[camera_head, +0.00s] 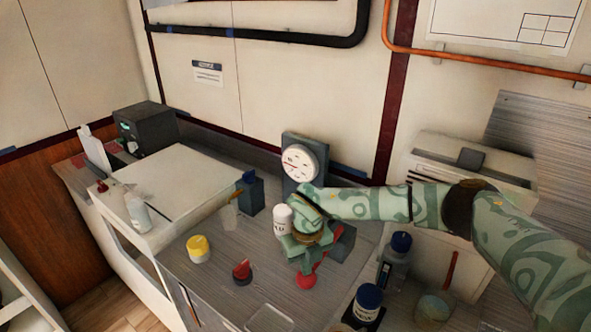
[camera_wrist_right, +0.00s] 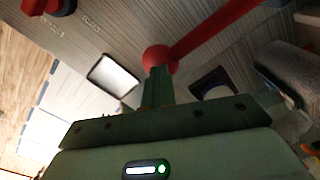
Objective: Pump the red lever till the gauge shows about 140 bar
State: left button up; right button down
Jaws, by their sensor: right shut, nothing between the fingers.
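The red lever ends in a red ball (camera_head: 306,281), which also shows in the right wrist view (camera_wrist_right: 158,57) with its red rod running up to the right. My right gripper (camera_head: 302,262) is shut and empty, its fingers pointing down at the ball. In the right wrist view its shut fingertips (camera_wrist_right: 158,72) overlap the ball's near edge; I cannot tell whether they touch. The round white gauge (camera_head: 299,163) stands on a dark block behind the lever. Its needle is too small to read in bar. My left gripper is not in view.
A yellow-topped jar (camera_head: 199,249) and a red knob (camera_head: 242,271) stand left of the lever. A white canister (camera_head: 283,222) is close beside my gripper. A shallow tray (camera_head: 268,318) lies in front. Blue-capped bottles (camera_head: 396,256) stand at right.

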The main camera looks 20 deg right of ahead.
jog(key=shift+d+f, duration=0.15)
notch_tip(320, 180, up, 8)
jog(key=p, duration=0.7)
dwell(0.8)
jog(key=shift+f+b, duration=2.4)
jog(key=shift+f, duration=1.75)
jog(key=shift+r, duration=0.2)
notch_tip(320, 180, up, 8)
jog(key=p, duration=0.7)
